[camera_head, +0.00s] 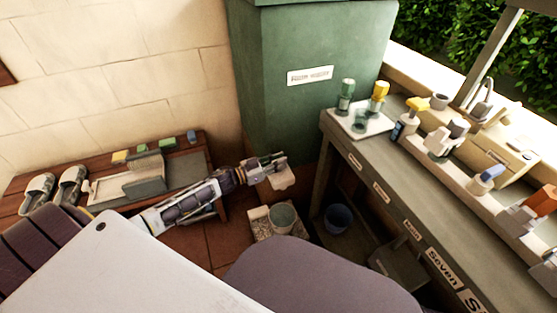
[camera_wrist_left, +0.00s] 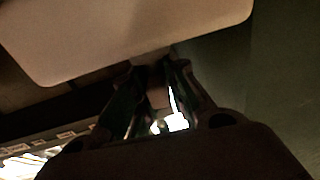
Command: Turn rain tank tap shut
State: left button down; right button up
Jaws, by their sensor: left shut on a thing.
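The green rain tank (camera_head: 315,110) stands at the back centre with a white label on its front. Low in front of it is a pale, rounded piece (camera_head: 283,178), which seems to be the tap's handle; the tap's body is hidden. My left gripper (camera_head: 270,164) reaches in from the left and is at this piece. In the left wrist view, the fingers (camera_wrist_left: 162,100) are shut on a small stem under a broad pale plate (camera_wrist_left: 130,35). The picture is dark there, and the tap's turn angle cannot be told. My right gripper is out of view.
A pot (camera_head: 283,217) stands on a pale speckled block below my left gripper. A dark blue bucket (camera_head: 338,218) is right of it. A grey counter (camera_head: 345,150) with bottles runs along the right. A wooden bench (camera_head: 190,150) with slippers is at left.

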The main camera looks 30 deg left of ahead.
pick_arm(q)
jog(key=shift+m+g+h, duration=0.5)
jog(key=shift+h, duration=0.1)
jog(key=c, duration=1.4)
grip_release()
jog(key=shift+v, duration=6)
jog(key=shift+w+a, duration=0.1)
jog(key=shift+w, duration=0.05)
jog(key=shift+a, duration=0.1)
